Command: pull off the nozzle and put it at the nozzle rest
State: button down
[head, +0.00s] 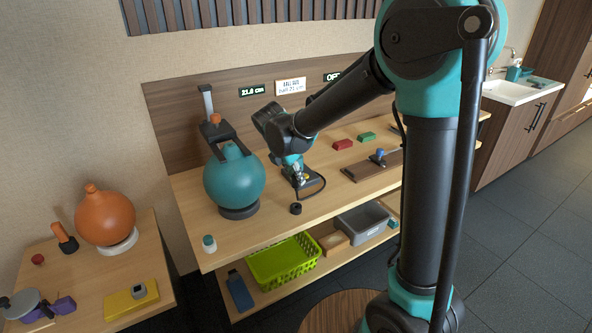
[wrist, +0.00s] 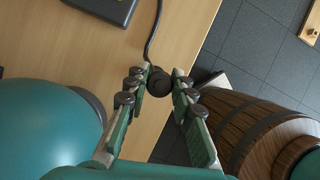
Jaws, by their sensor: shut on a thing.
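My gripper (head: 297,177) points down over the bench, to the right of the teal ball. In the wrist view its two green fingers (wrist: 165,80) close in on a small dark piece, which I take to be the nozzle (wrist: 155,72). A thin black hose (wrist: 153,35) runs from there to a flat black box (wrist: 100,10). A short black cylinder (head: 296,208), perhaps the nozzle rest, stands near the bench's front edge below the gripper. In the wrist view the fingertips overlap this area, so nozzle and rest are hard to tell apart.
The teal ball (head: 230,185) sits on a dark ring under a black clamp, close beside my gripper. A green basket (head: 283,264) is on the lower shelf.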

aim_at(296, 189)
jog(key=shift+f, duration=2.8)
jog(key=shift+f, duration=0.8)
jog(key=shift+f, duration=0.35)
jog(key=shift+f, duration=0.3)
jog(key=c, duration=1.2)
grip_release()
